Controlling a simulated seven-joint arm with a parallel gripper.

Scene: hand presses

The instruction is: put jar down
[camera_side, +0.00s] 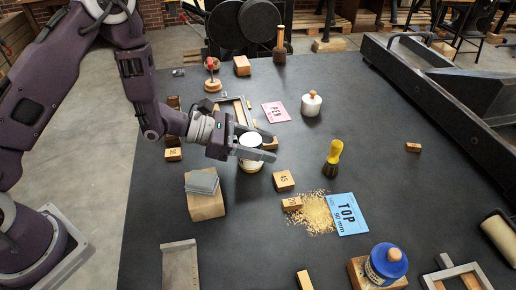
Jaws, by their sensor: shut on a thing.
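A small jar with a pale round top and a cream-coloured lower part (250,166) is upright between the fingers of my gripper (254,145). My gripper reaches in from the left, level with the table, and is shut on the jar. The near finger hides the jar's middle. The jar's base is low over the dark table (235,255); I cannot tell whether it touches.
Wooden blocks (284,181) stand close to the jar. A white jar (311,106), a yellow-handled brush (333,157), spilled grains (317,215), a blue card (347,214) and a blue-lidded jar (384,270) lie around. The right middle is mostly clear.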

